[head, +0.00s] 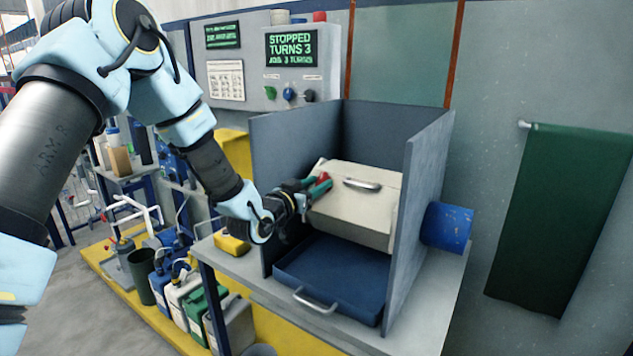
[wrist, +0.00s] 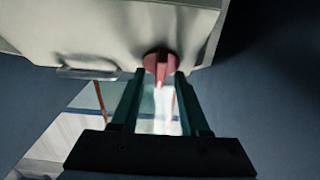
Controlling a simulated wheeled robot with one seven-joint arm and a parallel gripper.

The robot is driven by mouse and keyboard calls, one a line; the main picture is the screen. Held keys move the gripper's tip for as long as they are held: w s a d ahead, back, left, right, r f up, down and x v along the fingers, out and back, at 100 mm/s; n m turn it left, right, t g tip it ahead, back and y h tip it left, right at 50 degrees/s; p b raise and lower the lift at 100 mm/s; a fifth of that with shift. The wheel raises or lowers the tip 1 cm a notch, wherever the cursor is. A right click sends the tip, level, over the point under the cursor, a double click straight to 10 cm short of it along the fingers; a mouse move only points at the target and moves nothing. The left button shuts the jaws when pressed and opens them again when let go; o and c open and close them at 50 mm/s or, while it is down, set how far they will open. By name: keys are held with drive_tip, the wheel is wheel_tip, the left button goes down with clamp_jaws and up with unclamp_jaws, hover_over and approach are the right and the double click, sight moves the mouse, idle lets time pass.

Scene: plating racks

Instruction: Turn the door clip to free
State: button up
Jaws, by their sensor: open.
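The door clip (wrist: 160,66) is a red turning piece with a round base and a narrow tab, on the face of a cream box. In the wrist view its tab points down between my fingers. My gripper (wrist: 160,85) is open, with one green finger on each side of the clip; whether either finger touches it I cannot tell. In the head view my gripper (head: 318,188) is at the left side of the cream box (head: 350,205), and a bit of red (head: 320,166) shows beside the fingers. The box's metal handle (head: 361,184) is to the right of my gripper.
Grey side walls (head: 425,180) stand close on both sides of the box. A blue tray (head: 335,280) with a handle lies below it. A panel with a screen reading "STOPPED TURNS 3" (head: 291,47) is above. A blue cylinder (head: 447,226) sticks out at the right.

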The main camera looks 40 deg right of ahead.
clamp_jaws()
idle(0.3)
idle(0.3)
